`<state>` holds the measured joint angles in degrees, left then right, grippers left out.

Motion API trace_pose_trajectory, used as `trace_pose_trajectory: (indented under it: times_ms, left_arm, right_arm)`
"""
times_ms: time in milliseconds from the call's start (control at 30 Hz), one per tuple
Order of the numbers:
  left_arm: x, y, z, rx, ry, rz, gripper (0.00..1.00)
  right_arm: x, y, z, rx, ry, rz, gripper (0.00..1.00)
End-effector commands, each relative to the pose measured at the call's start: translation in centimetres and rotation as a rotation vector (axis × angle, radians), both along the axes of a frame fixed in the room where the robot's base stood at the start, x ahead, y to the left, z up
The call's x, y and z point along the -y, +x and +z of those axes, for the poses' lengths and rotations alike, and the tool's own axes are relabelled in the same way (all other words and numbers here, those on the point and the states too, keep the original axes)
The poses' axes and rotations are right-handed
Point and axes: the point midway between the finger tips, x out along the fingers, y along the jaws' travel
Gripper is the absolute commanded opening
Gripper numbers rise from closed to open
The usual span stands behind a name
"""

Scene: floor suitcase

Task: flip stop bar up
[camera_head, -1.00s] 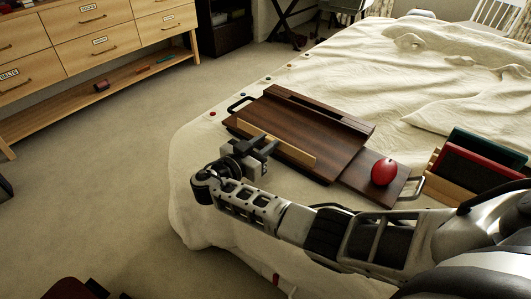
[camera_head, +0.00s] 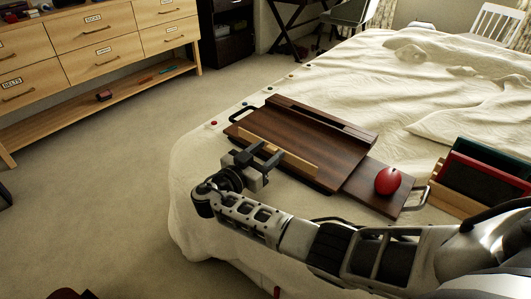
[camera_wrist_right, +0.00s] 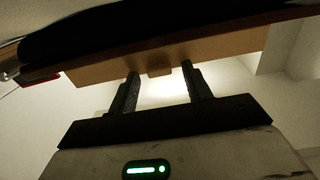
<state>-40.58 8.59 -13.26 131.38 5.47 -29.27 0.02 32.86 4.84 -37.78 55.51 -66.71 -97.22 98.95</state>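A dark brown lap desk (camera_head: 310,138) lies on the bed. A light wooden stop bar (camera_head: 300,161) runs along its near edge, and its underside (camera_wrist_right: 220,51) crosses the top of the right wrist view. My right gripper (camera_head: 258,155) is at the near side of the bar, left of its middle. In the wrist view the two fingers (camera_wrist_right: 160,82) are apart, just below the bar, with a small wooden tab (camera_wrist_right: 160,71) between their tips. I cannot tell whether they touch the bar. My left gripper is not in view.
A side board with a red mouse (camera_head: 388,181) extends at the desk's right. A wooden rack with coloured folders (camera_head: 487,165) stands further right. The bed (camera_head: 400,95) has a rumpled cover at the back. A drawer unit (camera_head: 100,55) stands across open floor.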

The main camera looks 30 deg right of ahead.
Motion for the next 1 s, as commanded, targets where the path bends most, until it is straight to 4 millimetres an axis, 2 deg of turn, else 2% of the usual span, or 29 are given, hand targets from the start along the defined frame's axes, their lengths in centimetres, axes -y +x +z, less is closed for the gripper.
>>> trace_pose_trajectory:
  times_ms: [133, 233, 700, 833, 1000]
  left_arm:
    - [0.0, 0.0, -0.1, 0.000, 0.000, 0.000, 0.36]
    - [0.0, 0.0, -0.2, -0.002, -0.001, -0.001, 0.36]
    - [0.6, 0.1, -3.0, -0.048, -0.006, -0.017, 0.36]
    - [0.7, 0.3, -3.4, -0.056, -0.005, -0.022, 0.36]
    - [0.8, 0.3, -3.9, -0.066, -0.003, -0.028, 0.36]
  right_arm:
    - [-0.5, -0.2, -0.1, -0.001, 0.002, 0.001, 0.49]
    - [-1.7, -0.6, -0.2, -0.002, 0.003, 0.003, 0.49]
    - [-11.8, -4.3, -0.4, -0.001, 0.003, 0.003, 0.49]
    - [-13.6, -5.0, -0.4, -0.002, 0.002, 0.002, 0.49]
    - [-14.8, -5.5, -0.3, -0.001, 0.001, 0.000, 0.49]
